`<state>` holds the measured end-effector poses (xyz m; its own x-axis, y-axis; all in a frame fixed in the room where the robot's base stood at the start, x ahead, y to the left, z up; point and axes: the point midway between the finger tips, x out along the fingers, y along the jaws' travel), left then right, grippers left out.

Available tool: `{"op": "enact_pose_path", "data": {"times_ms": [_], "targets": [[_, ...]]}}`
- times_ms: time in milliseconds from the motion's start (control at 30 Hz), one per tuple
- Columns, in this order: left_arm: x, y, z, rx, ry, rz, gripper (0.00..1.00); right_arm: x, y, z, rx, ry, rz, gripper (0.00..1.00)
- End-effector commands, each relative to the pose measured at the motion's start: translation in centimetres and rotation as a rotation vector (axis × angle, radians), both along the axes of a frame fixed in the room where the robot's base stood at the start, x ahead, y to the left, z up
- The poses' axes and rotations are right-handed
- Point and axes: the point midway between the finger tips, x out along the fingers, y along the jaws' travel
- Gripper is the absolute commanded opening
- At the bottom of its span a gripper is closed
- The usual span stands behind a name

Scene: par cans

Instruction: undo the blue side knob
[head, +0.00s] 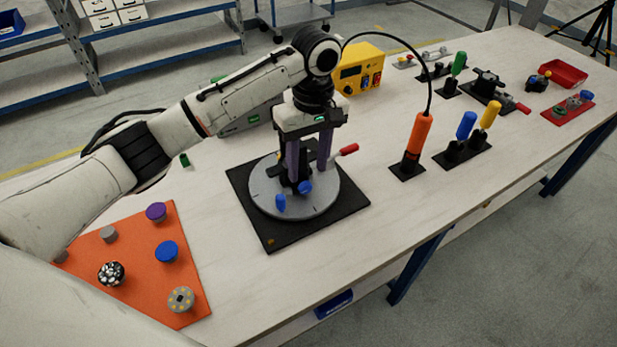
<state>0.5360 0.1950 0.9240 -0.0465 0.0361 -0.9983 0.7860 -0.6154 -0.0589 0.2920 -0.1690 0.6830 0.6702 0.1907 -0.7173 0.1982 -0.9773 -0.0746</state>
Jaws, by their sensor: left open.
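A grey round plate (264,197) lies on a black square mat (272,234) on the table. A small dark fixture stands on the plate, with two blue knobs low on its near side, one at the left (280,203) and one at the right (305,187). Which of them is the side knob I cannot tell. A red-tipped lever (348,150) points right behind them. My left gripper (307,174) points down over the fixture, its fingers open and apart on either side of its upper part. The fingers hide some of the fixture, and contact is unclear. My right gripper is out of view.
An orange mat (185,287) with several knobs lies at front left. A yellow box (360,75) stands behind. An orange upright handle (417,135) with a black cable stands right of the plate, then blue (466,125) and yellow (489,114) handles. The front right table is clear.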

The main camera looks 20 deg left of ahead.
Motion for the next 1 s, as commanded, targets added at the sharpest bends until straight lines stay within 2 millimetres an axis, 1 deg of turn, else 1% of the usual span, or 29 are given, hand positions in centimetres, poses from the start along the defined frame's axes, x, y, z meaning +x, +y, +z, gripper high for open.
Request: {"op": "enact_pose_path", "data": {"times_ms": [33,100,200,300,467,700,733,767,900,967,1000], "targets": [[-0.1,0.1,-1.0,0.002,0.002,0.001,0.43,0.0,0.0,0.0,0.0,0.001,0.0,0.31],[-0.2,0.1,-2.3,0.002,0.002,0.0,0.43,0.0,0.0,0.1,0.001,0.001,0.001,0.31],[-0.2,0.2,-3.9,0.002,0.001,0.001,0.43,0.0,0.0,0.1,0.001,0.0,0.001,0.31],[-0.3,0.3,-5.0,0.001,0.002,0.001,0.43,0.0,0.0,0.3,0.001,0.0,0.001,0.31],[-0.3,0.3,-5.9,0.001,-0.001,0.0,0.43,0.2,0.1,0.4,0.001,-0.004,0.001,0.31],[-0.3,0.3,-6.0,0.0,-0.001,0.0,0.43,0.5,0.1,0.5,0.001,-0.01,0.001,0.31],[-0.3,0.3,-6.0,0.0,-0.001,0.0,0.41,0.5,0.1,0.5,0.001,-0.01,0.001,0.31],[-0.3,0.3,-6.0,0.0,-0.001,0.0,0.36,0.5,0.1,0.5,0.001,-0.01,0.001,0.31],[-0.3,0.3,-6.0,0.0,-0.001,0.0,0.13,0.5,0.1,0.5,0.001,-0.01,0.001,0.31],[-0.3,0.2,-6.0,0.0,-0.001,0.0,0.03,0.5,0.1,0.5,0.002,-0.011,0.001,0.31],[-0.3,0.2,-6.0,0.0,-0.001,0.0,0.02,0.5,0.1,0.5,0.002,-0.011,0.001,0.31]]}}
